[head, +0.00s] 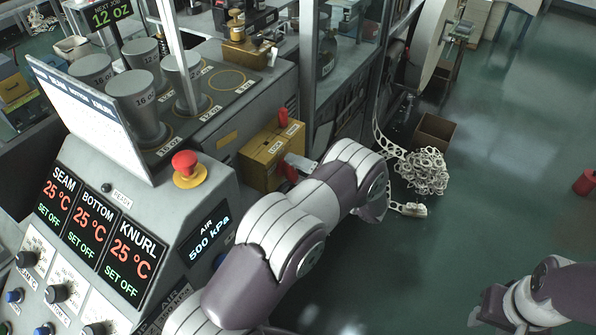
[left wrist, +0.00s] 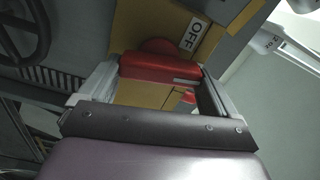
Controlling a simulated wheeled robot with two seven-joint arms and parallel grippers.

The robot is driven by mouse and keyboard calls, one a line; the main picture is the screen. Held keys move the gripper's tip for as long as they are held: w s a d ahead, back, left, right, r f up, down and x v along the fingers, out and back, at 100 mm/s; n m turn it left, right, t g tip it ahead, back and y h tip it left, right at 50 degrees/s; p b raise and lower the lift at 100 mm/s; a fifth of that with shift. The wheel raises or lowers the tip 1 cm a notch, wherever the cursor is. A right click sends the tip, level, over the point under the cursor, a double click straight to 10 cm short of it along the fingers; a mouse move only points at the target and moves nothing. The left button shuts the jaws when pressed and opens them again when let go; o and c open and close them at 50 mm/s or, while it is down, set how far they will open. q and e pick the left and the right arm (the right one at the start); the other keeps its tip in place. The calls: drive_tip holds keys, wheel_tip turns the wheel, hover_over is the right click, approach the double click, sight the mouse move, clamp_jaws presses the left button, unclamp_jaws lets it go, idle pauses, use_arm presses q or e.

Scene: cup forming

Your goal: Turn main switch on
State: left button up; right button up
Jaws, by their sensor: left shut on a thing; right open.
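The main switch shows in the left wrist view as a red handle (left wrist: 160,68) on a yellow plate (left wrist: 138,25). A white label reading OFF (left wrist: 194,36) is beside the handle. My left gripper (left wrist: 155,80) is shut on the red handle, with a finger at each side of it. In the head view, a yellow box (head: 262,160) with red parts stands at the machine's side, and my left gripper (head: 298,165) reaches it, partly hidden by my own arm. My right gripper (head: 497,312) is open and empty at the lower right, over the floor.
The control panel shows SEAM, BOTTOM and KNURL screens (head: 92,220) at 25 °C, SET OFF. A red emergency button (head: 185,165) is on top. An AIR screen (head: 207,233) reads 500 kPa. White scrap strips (head: 424,172) lie on the floor. The floor at right is mostly clear.

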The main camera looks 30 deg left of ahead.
use_arm(q)
drive_tip(key=shift+w+r+m, duration=0.15)
drive_tip(key=shift+r+m, duration=0.05)
drive_tip(key=shift+m, duration=0.9)
drive_tip(key=o, duration=0.7)
drive_tip(key=shift+o, duration=0.2)
drive_tip(key=shift+f, duration=0.1)
drive_tip(key=shift+a+f, duration=0.1)
drive_tip(key=shift+f, duration=0.05)
